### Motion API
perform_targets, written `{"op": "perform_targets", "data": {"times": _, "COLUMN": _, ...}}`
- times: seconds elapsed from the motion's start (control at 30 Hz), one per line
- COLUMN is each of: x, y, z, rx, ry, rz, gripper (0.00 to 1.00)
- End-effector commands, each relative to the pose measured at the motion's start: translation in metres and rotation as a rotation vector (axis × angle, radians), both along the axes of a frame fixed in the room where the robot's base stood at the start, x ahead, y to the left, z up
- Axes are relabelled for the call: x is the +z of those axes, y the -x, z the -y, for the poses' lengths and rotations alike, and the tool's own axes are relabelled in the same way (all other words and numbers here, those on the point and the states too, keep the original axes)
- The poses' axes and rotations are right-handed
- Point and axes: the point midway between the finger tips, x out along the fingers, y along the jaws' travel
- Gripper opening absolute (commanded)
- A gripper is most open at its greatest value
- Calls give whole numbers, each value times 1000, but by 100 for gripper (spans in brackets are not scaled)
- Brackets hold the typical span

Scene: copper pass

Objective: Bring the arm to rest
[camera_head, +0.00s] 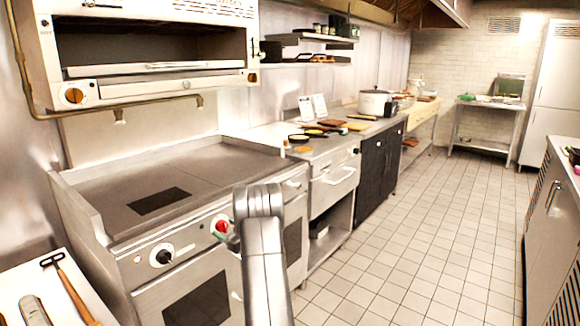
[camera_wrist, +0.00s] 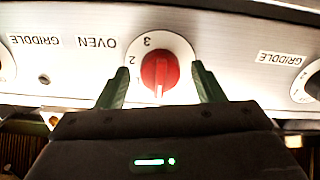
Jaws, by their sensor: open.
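My gripper (camera_wrist: 158,88) is open in the wrist view. Its two green fingers stand on either side of a red oven knob (camera_wrist: 160,72) on a white dial marked with numbers, with a visible gap on each side. Nothing is held. In the head view my arm reaches up from the bottom middle, and my gripper (camera_head: 228,236) is at the front panel of the steel range (camera_head: 150,252), beside the red knob (camera_head: 222,226). The arm hides part of the range front.
A black-and-white griddle knob (camera_head: 162,257) sits left on the panel. A salamander grill (camera_head: 150,85) hangs above the range. A counter with pans (camera_head: 300,138) continues along the wall. Another counter (camera_head: 555,235) stands at right. The tiled floor (camera_head: 420,240) between is clear.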

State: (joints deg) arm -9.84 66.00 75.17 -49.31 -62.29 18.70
Motion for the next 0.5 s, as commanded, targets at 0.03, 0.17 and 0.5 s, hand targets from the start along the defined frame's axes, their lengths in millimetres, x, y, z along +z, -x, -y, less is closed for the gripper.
{"op": "perform_targets", "data": {"times": 0.03, "x": 4, "y": 0, "z": 0, "rx": 1, "ry": -13, "rz": -20, "gripper": 62}}
{"op": "perform_targets", "data": {"times": 0.17, "x": 4, "y": 0, "z": 0, "rx": 1, "ry": -50, "rz": -65, "gripper": 62}}
{"op": "perform_targets", "data": {"times": 0.5, "x": 1, "y": 0, "z": 0, "rx": 0, "ry": -94, "rz": -121, "gripper": 62}}
